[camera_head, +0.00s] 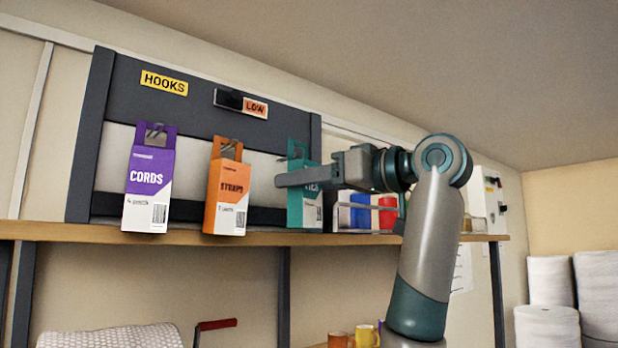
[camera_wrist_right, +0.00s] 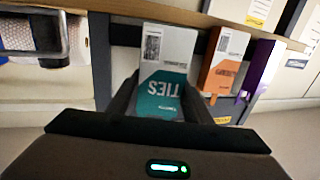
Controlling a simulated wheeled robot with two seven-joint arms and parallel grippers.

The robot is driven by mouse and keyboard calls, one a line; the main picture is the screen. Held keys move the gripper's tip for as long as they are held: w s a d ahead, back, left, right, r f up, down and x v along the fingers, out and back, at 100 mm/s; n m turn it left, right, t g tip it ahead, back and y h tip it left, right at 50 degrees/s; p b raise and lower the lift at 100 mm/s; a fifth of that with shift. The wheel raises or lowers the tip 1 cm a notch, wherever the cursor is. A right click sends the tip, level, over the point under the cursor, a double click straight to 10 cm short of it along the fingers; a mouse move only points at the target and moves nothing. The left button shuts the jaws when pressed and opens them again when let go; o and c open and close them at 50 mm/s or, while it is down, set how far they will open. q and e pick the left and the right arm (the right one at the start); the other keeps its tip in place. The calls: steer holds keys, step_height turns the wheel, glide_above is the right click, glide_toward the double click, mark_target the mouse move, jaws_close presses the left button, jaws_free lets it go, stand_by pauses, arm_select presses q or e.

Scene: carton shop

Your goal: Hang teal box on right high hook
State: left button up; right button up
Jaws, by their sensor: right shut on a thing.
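The teal box (camera_head: 294,212), white at its lower end, is upright at the right side of the dark hook board (camera_head: 190,97). My right gripper (camera_head: 296,178) is shut on it, one finger across its front. In the right wrist view the teal box (camera_wrist_right: 161,98) appears inverted between the fingers, with "TIES" readable. Its top tab shows in the head view, but I cannot tell whether a hook passes through it. The right high hook is not clearly visible. My left gripper is not in view.
A purple CORDS box (camera_head: 148,183) and an orange box (camera_head: 226,190) hang left of the teal box. A wooden shelf (camera_head: 100,233) runs below. Blue and red items (camera_head: 388,212) stand close on the right. Mugs (camera_head: 366,336) stand lower down.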

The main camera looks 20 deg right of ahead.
steer(key=w, duration=0.2)
steer(key=w+a+p, duration=0.1)
steer(key=shift+f, duration=0.3)
steer(key=shift+w+a+f, duration=0.1)
steer(key=shift+w+a+f, duration=0.1)
steer(key=shift+f, duration=0.1)
stand_by(0.8)
steer(key=o, duration=0.9)
steer(key=shift+o, duration=1.4)
steer(key=shift+s+a+r, duration=0.15)
steer(key=shift+s+a, duration=0.05)
steer(key=shift+s, duration=0.05)
steer(key=shift+w+d, duration=0.1)
steer(key=shift+d, duration=0.1)
